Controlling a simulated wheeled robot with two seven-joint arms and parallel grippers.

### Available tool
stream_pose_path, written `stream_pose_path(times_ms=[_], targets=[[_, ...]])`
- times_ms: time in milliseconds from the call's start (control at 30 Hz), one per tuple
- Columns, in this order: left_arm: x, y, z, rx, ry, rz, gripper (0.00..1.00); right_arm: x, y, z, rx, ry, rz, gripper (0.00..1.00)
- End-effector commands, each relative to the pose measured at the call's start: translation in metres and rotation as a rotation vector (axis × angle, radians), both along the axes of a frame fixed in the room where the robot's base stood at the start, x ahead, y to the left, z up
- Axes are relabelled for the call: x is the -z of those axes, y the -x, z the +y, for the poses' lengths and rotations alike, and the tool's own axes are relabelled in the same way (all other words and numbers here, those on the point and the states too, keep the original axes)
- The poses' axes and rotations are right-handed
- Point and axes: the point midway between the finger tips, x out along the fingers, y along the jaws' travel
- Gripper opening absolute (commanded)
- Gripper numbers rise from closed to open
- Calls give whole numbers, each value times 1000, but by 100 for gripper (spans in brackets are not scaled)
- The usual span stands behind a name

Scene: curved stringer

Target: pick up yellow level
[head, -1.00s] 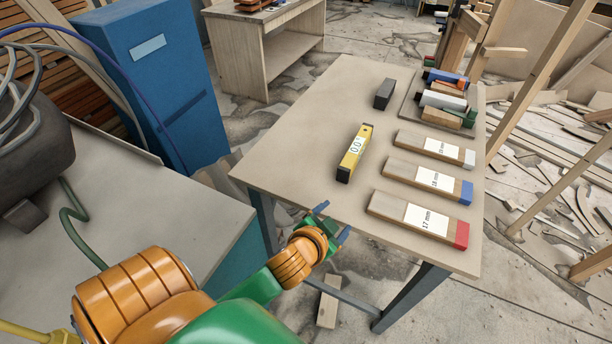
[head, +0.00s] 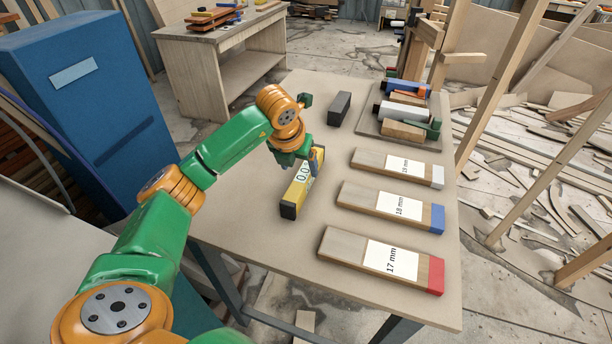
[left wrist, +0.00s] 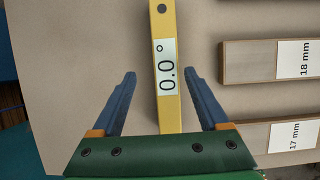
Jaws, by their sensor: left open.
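The yellow level (head: 291,200) lies on the table, with black ends and a white display reading 0.0. It also shows in the left wrist view (left wrist: 168,110), running between my fingers. My left gripper (head: 312,168) is above the level in the head view, its fingers pointing down. In the left wrist view the left gripper (left wrist: 165,98) is open, with one blue finger on each side of the level and a gap to both. The arm hides part of the level's far end in the head view. My right gripper is not in view.
Wooden blocks labelled 17 mm (head: 345,253), 18 mm (head: 365,199) and a white-ended one (head: 371,158) lie right of the level. A dark block (head: 340,108) lies behind it. A tray (head: 369,127) of mixed pieces stands at the back right.

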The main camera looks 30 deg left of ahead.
Motion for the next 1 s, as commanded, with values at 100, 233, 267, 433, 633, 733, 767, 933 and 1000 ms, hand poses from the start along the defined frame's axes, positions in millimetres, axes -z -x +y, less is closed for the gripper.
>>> stream_pose_path(times_ms=[100, 233, 267, 433, 633, 733, 767, 933, 1000], targets=[[19, -6, -6, 4, 2, 7, 78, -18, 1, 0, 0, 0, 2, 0], [38, -14, -4, 4, 2, 3, 78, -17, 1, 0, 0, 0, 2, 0], [40, -14, -4, 4, 2, 1, 78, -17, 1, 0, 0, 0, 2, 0], [42, -15, -4, 6, 1, -1, 78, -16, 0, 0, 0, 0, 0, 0], [42, -15, -4, 7, 2, -2, 29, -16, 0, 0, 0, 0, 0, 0], [41, -15, -4, 7, 3, -2, 2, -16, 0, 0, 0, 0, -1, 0], [42, -15, -4, 7, 3, -2, 0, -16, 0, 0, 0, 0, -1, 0], [41, -15, -4, 7, 3, -2, 0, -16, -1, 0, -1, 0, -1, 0], [41, -15, -4, 7, 3, -2, 0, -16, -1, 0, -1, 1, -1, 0]])
